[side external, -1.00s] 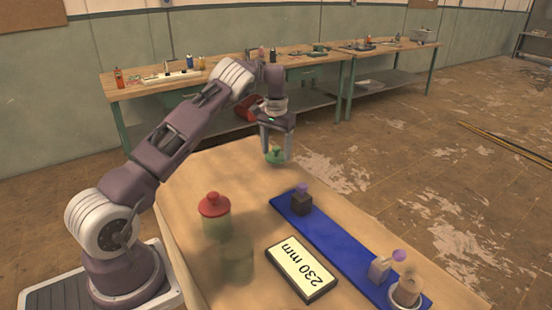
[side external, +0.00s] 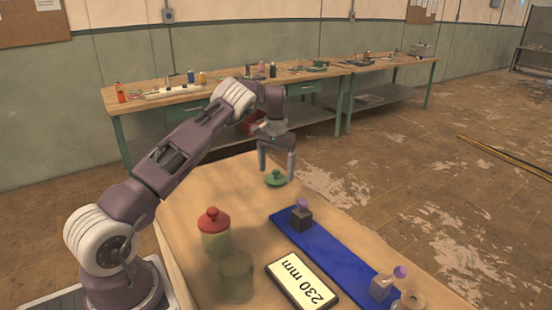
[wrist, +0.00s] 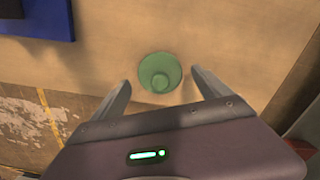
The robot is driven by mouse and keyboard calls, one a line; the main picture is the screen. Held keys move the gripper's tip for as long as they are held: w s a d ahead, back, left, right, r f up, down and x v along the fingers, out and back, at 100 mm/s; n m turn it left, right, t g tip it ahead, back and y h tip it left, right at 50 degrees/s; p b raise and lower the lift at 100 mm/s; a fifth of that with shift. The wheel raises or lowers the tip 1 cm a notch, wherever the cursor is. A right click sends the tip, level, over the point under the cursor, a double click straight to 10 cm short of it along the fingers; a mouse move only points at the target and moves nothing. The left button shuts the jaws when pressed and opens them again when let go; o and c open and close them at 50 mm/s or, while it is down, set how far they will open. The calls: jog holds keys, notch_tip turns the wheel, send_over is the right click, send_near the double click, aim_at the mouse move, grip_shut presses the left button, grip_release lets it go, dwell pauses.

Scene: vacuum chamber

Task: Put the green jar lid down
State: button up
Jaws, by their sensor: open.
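The green jar lid (side external: 276,179) lies flat with its knob up on the wooden table, near its far end. In the wrist view the lid (wrist: 160,73) is round and sits between my fingers, with gaps on both sides. My gripper (side external: 277,175) is open just above and around the lid, pointing down. Its fingertips also show in the wrist view (wrist: 160,76), apart from the lid.
A jar with a red lid (side external: 213,230) and an open greenish jar (side external: 236,278) stand nearer. A blue board (side external: 335,252) carries a dark block (side external: 301,219) and a light block (side external: 381,287) with purple knobs. A "230 mm" sign (side external: 300,280) lies beside it.

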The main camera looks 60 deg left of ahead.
notch_tip(320, 180, up, 11)
notch_tip(320, 180, up, 11)
jog(key=n+t, duration=0.1)
jog(key=t, duration=0.1)
send_over(276, 171)
jog(key=s+d, duration=0.3)
jog(key=d, duration=0.4)
jog(key=s+d+r+t+h, duration=0.1)
jog(key=s+d+r, duration=0.5)
jog(key=s+d, duration=0.3)
jog(key=s+d+f+m+t, duration=0.1)
jog(key=s+d+f+m, duration=0.1)
jog(key=s+d, duration=0.5)
jog(key=s+d+f+m+t+y, duration=0.1)
jog(key=s+d+f+m, duration=0.2)
jog(key=s, duration=1.2)
jog(key=d+f, duration=0.2)
jog(key=d, duration=0.2)
jog(key=shift+s+d+f+t, duration=0.2)
jog(key=shift+d+f+t, duration=0.05)
jog(key=shift+t, duration=0.05)
